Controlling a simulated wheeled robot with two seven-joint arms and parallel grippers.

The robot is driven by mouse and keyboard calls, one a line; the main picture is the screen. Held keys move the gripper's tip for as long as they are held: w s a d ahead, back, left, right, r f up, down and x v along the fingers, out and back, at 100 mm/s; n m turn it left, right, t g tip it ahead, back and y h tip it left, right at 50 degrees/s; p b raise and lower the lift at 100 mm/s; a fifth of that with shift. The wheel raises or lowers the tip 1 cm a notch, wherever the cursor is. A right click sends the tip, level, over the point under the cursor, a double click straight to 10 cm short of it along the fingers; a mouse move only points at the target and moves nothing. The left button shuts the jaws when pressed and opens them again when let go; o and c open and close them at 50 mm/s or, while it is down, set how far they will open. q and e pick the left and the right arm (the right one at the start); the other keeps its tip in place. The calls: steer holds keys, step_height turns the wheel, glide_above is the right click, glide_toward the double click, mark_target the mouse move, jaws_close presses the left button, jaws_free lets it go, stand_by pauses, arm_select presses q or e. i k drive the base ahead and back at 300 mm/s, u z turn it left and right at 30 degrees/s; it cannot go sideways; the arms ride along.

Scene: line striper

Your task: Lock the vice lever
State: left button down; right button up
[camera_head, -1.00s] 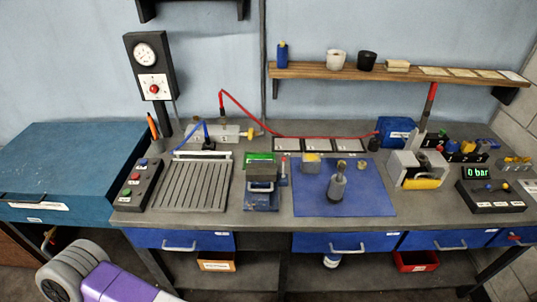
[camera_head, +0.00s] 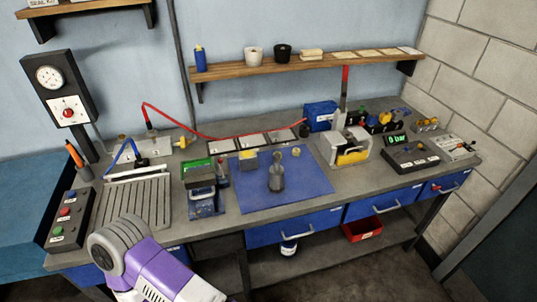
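A grey block-like device with a yellow part (camera_head: 352,157) stands on the right half of the bench. An upright lever with a red grip (camera_head: 345,75) rises at its back. A blue fixture with a grey block on top (camera_head: 203,190) stands left of the blue mat. I cannot tell for certain which of the two is the vice, or whether the lever is locked. A purple and white link of my arm shows at the bottom left, in front of the bench. Neither of my grippers is in view.
A blue mat (camera_head: 303,182) holds a grey bottle-shaped part (camera_head: 276,178). A ribbed tray (camera_head: 135,206) and a button box (camera_head: 66,217) lie to the left. A display reading 0 bar (camera_head: 398,140) stands right. A red hose (camera_head: 185,128) runs along the back.

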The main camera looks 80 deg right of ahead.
mark_target(220, 160)
steer(key=z, duration=2.15)
